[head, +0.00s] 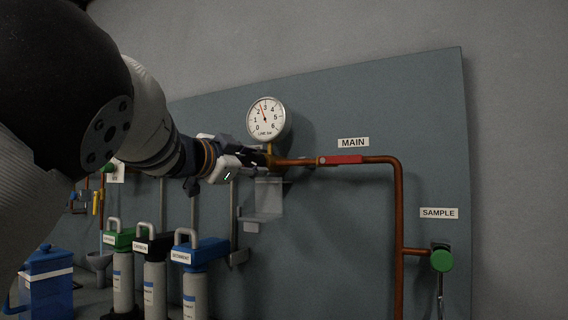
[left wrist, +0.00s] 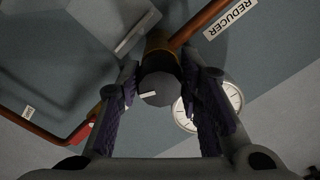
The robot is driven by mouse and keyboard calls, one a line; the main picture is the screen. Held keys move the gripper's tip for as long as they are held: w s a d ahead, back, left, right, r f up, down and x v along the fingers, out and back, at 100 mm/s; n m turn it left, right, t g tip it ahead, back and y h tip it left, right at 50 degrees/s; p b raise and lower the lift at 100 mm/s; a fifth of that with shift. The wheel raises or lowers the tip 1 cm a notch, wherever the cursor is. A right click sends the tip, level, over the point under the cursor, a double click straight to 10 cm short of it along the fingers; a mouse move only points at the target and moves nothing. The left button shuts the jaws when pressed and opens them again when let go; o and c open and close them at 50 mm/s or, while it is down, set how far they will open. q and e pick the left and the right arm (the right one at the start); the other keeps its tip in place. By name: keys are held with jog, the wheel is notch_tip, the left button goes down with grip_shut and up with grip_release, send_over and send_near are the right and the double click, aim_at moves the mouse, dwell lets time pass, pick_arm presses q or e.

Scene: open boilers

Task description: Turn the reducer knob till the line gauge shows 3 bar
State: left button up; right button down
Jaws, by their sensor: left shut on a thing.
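The line gauge (head: 266,119) is a round white dial marked 0 to 6 on the panel; its needle points up and slightly left, between 2 and 3. The reducer knob (left wrist: 157,91) is a dark grey round cap with a white mark, on a brass body at the copper pipe. My left gripper (left wrist: 160,84) has a finger on each side of the knob and is shut on it. In the head view, my left gripper (head: 258,158) is just below the gauge and hides the knob. My right gripper is not in view.
A red lever (head: 345,160) lies along the copper pipe under the MAIN label (head: 353,142). A green sample knob (head: 441,261) is at lower right. Filter housings with blue (head: 203,252), black and green heads stand below my left arm. A grey bracket (head: 266,200) hangs below the gripper.

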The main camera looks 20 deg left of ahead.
pick_arm(q)
jog(key=m, duration=0.3)
jog(key=shift+a, duration=0.1)
jog(key=shift+r+m, duration=0.2)
jog(key=shift+m, duration=1.4)
jog(key=shift+a, duration=0.1)
jog(key=o, duration=1.2)
jog(key=shift+w, duration=0.1)
jog(key=shift+c, duration=0.2)
jog(key=shift+w+f, duration=0.1)
jog(key=shift+w, duration=0.05)
jog(key=s+a, duration=0.1)
jog(key=s, duration=0.6)
jog(key=shift+s, duration=0.3)
